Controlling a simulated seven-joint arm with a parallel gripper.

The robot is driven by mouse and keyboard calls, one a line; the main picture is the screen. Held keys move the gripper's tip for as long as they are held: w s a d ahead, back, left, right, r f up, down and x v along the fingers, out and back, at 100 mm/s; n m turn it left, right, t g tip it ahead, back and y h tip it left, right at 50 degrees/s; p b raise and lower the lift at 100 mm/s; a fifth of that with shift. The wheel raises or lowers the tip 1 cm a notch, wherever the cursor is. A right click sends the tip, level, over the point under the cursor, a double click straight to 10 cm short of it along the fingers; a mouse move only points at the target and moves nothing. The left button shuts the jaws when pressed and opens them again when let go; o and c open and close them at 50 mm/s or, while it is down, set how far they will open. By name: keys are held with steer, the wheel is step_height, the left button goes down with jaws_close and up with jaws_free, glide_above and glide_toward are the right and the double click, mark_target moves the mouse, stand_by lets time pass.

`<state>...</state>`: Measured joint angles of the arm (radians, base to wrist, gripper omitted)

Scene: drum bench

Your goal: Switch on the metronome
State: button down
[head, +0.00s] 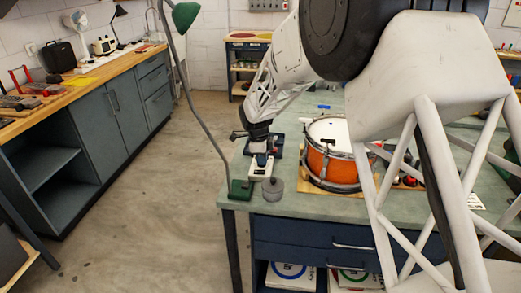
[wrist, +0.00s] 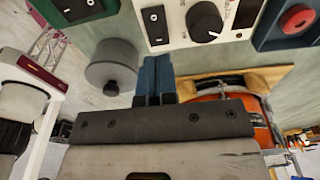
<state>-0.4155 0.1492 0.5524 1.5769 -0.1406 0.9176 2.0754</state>
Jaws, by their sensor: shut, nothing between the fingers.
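The white box with a black dial, taken as the metronome (head: 260,170), stands on the green bench top near its front left corner. In the wrist view the white box (wrist: 180,38) is at the top, with a black rocker switch at its left and the round dial to the right. My gripper (head: 262,158) points down over the box in the head view. In the wrist view my gripper's blue fingers (wrist: 156,62) are together, empty, just below the box's edge in the picture. I cannot tell whether they touch it. The rocker's position is unclear.
A green lamp base (head: 240,189) with its own switch (wrist: 82,6) and a grey cylinder (head: 273,189) stand close by. A dark blue box with a red button (wrist: 297,20) is beside the white box. An orange drum (head: 331,166) sits to the right.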

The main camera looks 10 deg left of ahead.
mark_target(264, 171)
steer(key=shift+d+f, duration=0.2)
steer(key=shift+f, duration=1.5)
